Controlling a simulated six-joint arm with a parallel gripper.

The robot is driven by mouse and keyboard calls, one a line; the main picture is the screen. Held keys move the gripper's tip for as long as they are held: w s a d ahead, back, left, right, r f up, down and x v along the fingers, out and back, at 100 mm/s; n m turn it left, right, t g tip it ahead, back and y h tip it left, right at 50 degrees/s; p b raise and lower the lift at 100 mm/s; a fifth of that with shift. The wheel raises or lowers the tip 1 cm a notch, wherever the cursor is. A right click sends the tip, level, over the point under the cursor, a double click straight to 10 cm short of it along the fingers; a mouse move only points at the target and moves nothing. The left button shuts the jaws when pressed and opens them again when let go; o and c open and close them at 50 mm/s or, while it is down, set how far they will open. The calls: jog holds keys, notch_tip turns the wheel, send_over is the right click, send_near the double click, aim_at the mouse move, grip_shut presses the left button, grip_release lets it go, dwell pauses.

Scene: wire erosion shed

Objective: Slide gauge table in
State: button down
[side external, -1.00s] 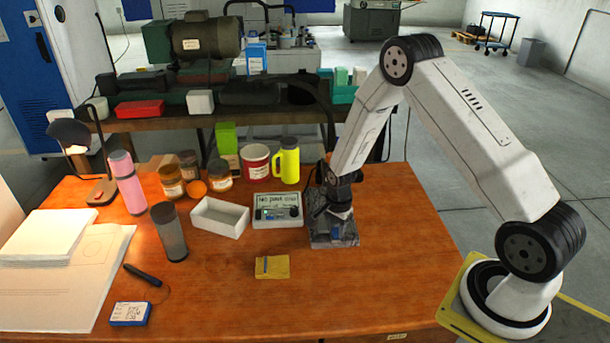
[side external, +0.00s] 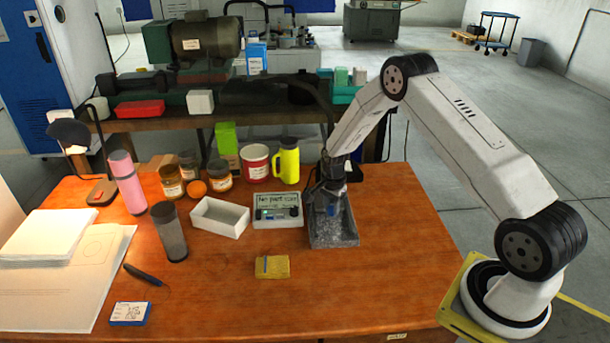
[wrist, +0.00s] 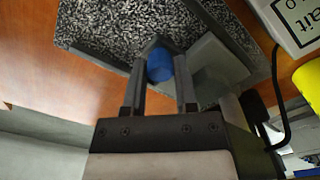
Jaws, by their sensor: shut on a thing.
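The gauge stands on a speckled grey granite base (side external: 336,236) at the right of the wooden table in the side view. The base also shows at the top of the wrist view (wrist: 120,25). A blue knob (wrist: 160,66) sits between the fingertips of my gripper (wrist: 159,80), which is shut on it. A flat grey plate (wrist: 215,68), seemingly the gauge table, lies beside the knob over the granite. In the side view my gripper (side external: 330,190) is low over the rear part of the base and hides much of the gauge.
A display box (side external: 278,210) with "No part" lettering stands just left of the base. A white tray (side external: 220,218) is farther left, and a yellow flask (side external: 288,162) is behind. A yellow pad (side external: 272,267) lies in front. The table's right front is clear.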

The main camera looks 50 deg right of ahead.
jog(key=shift+w+d, duration=0.3)
jog(key=shift+w, duration=0.05)
jog(key=shift+r, duration=0.1)
jog(key=shift+c, duration=1.9)
grip_release()
jog(key=shift+r, duration=3.85)
